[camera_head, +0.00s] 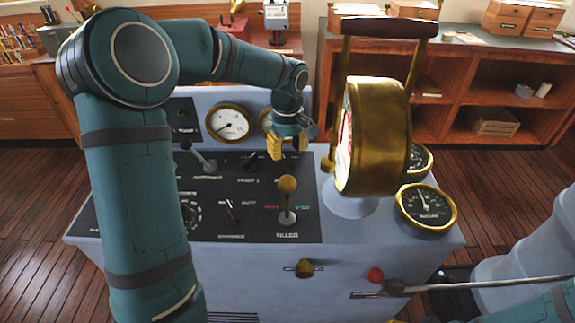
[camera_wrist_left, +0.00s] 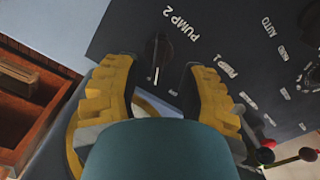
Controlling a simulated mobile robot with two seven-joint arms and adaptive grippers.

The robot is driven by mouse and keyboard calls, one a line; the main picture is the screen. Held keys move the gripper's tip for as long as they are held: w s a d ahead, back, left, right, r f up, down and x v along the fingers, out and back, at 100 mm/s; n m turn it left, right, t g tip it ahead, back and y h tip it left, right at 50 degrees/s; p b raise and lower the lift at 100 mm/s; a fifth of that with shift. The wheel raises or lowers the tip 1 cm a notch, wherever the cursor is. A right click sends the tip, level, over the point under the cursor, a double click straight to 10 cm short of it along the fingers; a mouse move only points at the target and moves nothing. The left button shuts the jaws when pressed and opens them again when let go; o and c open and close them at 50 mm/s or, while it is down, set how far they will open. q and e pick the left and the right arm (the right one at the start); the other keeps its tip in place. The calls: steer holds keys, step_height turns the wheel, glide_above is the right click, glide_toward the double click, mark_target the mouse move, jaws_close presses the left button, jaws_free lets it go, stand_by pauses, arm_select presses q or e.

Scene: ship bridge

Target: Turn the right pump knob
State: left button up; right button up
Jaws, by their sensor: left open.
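The right pump knob (camera_wrist_left: 157,55) is a small black knob with a white pointer line, beside the "PUMP 2" lettering in the left wrist view. My left gripper (camera_head: 287,146) is open with its yellow fingers pointing down at the console panel. In the left wrist view the two fingertips (camera_wrist_left: 158,68) stand on either side of the knob, with a gap to each side. I cannot tell whether they touch the panel. In the head view the gripper hides this knob. The other pump knob (camera_head: 251,160) shows left of the gripper. My right gripper is out of view.
The grey console (camera_head: 245,270) carries a brass tiller lever (camera_head: 287,190) just in front of the gripper. A large brass telegraph (camera_head: 378,135) rises close on its right. A grey lever (camera_head: 200,158) stands to the left, and a round gauge (camera_head: 229,122) is behind.

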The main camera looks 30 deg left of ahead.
mark_target(288, 161)
arm_select(q)
steer(key=shift+f+b, duration=0.45)
steer(key=shift+f, duration=1.95)
jaws_close()
